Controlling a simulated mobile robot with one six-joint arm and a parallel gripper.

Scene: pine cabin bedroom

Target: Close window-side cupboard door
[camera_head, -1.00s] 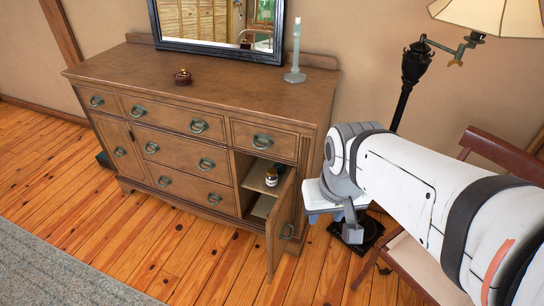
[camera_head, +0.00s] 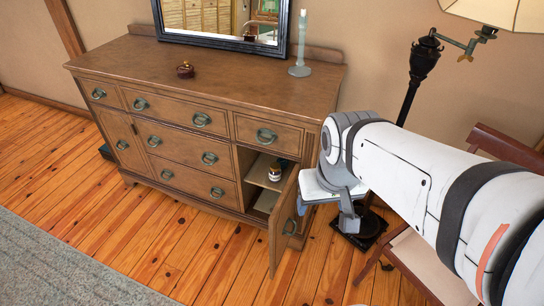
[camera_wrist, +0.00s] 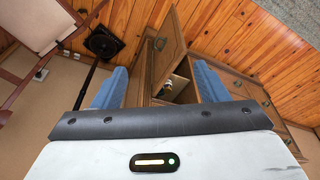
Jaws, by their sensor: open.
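The wooden dresser (camera_head: 190,128) has its right-hand cupboard door (camera_head: 284,222) standing open, swung out toward the front. The door has a ring handle (camera_head: 290,227) and also shows in the wrist view (camera_wrist: 168,50). Inside the open cupboard, a small jar (camera_head: 275,173) stands on the shelf. My gripper (camera_head: 346,218) is just right of the door, on its outer side. In the wrist view my blue fingers (camera_wrist: 160,88) are spread apart, with the door between and beyond them. I see nothing gripped; contact with the door cannot be told.
A black floor lamp (camera_head: 423,65) and a wooden chair (camera_head: 425,262) stand to the right, close to my arm. On the dresser top are a mirror (camera_head: 225,42), a candlestick (camera_head: 300,62) and a small brown pot (camera_head: 185,70). The floor before the dresser is clear.

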